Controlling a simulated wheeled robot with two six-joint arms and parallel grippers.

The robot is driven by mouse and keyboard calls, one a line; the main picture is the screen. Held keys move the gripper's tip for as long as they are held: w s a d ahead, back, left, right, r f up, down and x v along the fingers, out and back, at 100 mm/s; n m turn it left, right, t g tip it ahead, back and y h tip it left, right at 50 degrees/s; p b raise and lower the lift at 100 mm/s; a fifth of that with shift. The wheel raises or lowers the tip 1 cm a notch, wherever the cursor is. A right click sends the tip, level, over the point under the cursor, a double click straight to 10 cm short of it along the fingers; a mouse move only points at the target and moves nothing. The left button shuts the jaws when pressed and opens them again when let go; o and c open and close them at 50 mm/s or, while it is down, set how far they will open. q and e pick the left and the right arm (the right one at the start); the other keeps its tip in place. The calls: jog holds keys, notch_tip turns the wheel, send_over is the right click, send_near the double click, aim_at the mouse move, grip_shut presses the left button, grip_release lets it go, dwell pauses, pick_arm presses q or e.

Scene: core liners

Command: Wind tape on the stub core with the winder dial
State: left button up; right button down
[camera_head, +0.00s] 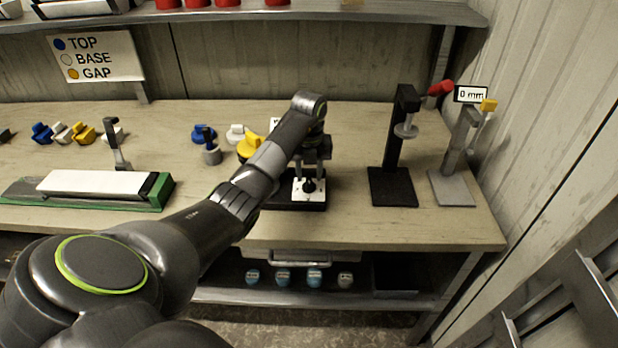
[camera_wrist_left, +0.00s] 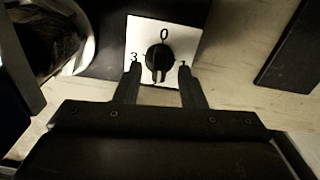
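The winder dial is a round black knob (camera_wrist_left: 160,57) on a white plate (camera_wrist_left: 188,38) marked 0 at the top and 3 at the left. The plate also shows on a black base (camera_head: 280,200) in the head view. My left gripper (camera_head: 309,178) points down over the dial. In the left wrist view its fingers (camera_wrist_left: 160,70) are apart, one on each side of the knob, with a gap to it. A dark round part with a shiny rim (camera_wrist_left: 85,60) lies left of the plate. The arm hides much of the winder; I cannot identify the stub core.
A black stand (camera_head: 393,188) and a grey stand (camera_head: 452,188) with a "0 mm" sign (camera_head: 471,94) are at the right. Blue, white and yellow pieces and a green-edged board (camera_head: 160,192) are at the left. A shelf (camera_head: 390,12) overhangs the back.

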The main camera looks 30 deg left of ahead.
pick_arm(q)
jog(key=shift+f, duration=0.85)
jog(key=shift+c, duration=0.3)
grip_shut()
jog(key=shift+m, duration=0.3)
